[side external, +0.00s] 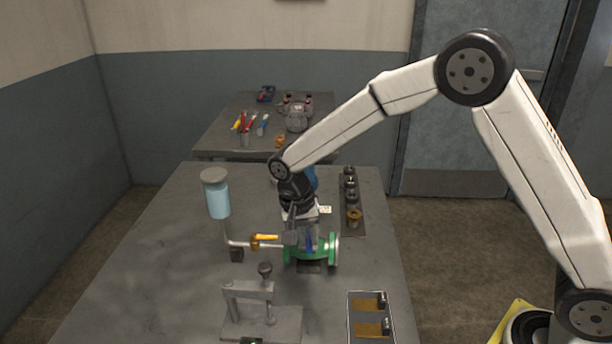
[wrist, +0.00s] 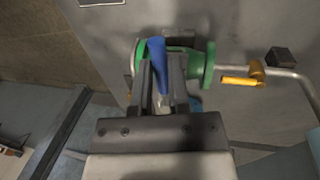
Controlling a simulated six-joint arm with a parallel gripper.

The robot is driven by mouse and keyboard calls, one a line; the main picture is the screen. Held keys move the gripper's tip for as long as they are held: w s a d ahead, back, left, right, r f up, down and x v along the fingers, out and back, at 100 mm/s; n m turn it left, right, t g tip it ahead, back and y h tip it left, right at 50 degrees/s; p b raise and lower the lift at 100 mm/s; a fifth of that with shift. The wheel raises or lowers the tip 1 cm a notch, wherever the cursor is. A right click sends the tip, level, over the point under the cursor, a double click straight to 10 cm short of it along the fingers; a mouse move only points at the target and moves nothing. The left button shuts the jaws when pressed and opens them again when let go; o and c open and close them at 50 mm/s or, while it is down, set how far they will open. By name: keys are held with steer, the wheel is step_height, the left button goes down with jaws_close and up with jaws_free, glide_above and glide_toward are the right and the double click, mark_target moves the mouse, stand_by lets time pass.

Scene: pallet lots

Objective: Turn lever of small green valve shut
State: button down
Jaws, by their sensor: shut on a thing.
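The small green valve (side external: 327,250) has green flanges and stands on the grey table, joined on its left to a thin pipe. In the wrist view its green flange (wrist: 209,62) shows beside my fingers. Its blue lever (wrist: 156,52) rises between the fingers; in the side view a bit of the lever (side external: 309,241) shows beside them. My gripper (side external: 298,236) points down over the valve, and in the wrist view my gripper (wrist: 163,72) is shut on the blue lever. My fingers partly hide the valve body, and the lever's exact angle to the pipe is hard to tell.
A yellow lever (side external: 265,237) sits on the pipe left of the valve, near a light-blue cylinder (side external: 218,201). A grey clamp stand (side external: 262,318) is in front, a tray with brown pads (side external: 370,303) front right. A rack of round parts (side external: 351,190) stands behind right. The table's left side is clear.

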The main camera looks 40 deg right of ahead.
steer(key=c, duration=0.6)
jaws_free()
steer(key=shift+r, duration=0.1)
steer(key=shift+w+a+r, duration=0.2)
steer(key=shift+r, duration=1.05)
steer(key=shift+w+a+r, duration=0.15)
steer(key=shift+r, duration=1.1)
steer(key=shift+w+a+r, duration=0.2)
steer(key=shift+r, duration=1.05)
steer(key=shift+s+d, duration=0.1)
steer(key=shift+s+d+f+n, duration=0.15)
steer(key=shift+s+d+n, duration=0.15)
steer(key=shift+s+d, duration=0.1)
steer(key=s+d+f+n+t, duration=0.1)
steer(key=s+d+n, duration=0.1)
steer(key=s, duration=0.3)
steer(key=s+d+f+n+t+y, duration=0.1)
steer(key=s+d+f+n, duration=0.1)
steer(key=s, duration=0.4)
steer(key=s+d+f+n+t, duration=0.2)
steer(key=s+d+n, duration=0.2)
steer(key=s, duration=0.2)
steer(key=shift+f+y, duration=0.2)
steer(key=shift+y, duration=0.1)
